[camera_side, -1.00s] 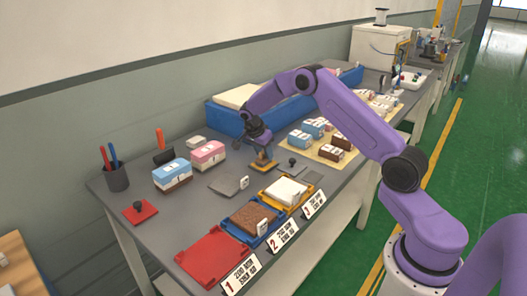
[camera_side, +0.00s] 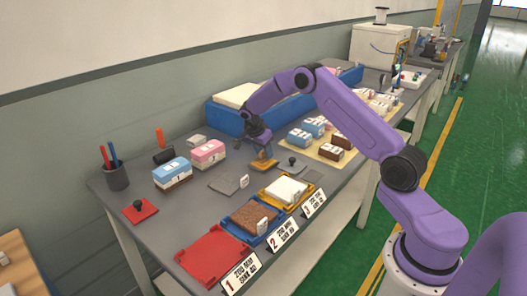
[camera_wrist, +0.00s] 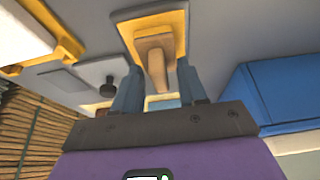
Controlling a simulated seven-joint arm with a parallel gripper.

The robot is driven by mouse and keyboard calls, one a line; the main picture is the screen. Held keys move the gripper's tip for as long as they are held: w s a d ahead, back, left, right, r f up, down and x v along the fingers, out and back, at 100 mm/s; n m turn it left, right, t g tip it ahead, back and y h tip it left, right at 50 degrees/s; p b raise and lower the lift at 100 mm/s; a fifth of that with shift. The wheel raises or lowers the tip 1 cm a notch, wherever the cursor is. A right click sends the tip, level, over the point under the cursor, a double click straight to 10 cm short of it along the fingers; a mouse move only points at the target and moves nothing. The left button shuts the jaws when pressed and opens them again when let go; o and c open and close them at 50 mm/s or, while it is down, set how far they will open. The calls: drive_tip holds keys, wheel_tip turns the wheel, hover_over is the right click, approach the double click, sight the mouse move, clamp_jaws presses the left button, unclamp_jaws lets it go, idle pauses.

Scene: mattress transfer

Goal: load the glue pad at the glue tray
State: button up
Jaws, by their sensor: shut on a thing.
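My gripper (camera_side: 263,150) is shut on the wooden handle (camera_wrist: 153,60) of a yellow pad (camera_side: 264,165). In the wrist view the yellow pad (camera_wrist: 150,25) lies beyond the fingertips, with the handle between the two fingers. In the side view the pad is low over the grey table; whether it touches the surface is unclear. A flat grey plate with a small tag (camera_side: 226,183) lies just left of the pad. I cannot tell which item is the glue tray. The pad's underside is hidden.
A grey plate with a black knob (camera_side: 292,168) stands close right. Yellow (camera_side: 270,200), blue (camera_side: 275,231) and red (camera_side: 212,258) trays line the front edge. A long blue bin (camera_side: 222,120) stands behind, and small block stacks (camera_side: 205,154) sit left.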

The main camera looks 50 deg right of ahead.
drive_tip(key=shift+r, duration=3.5)
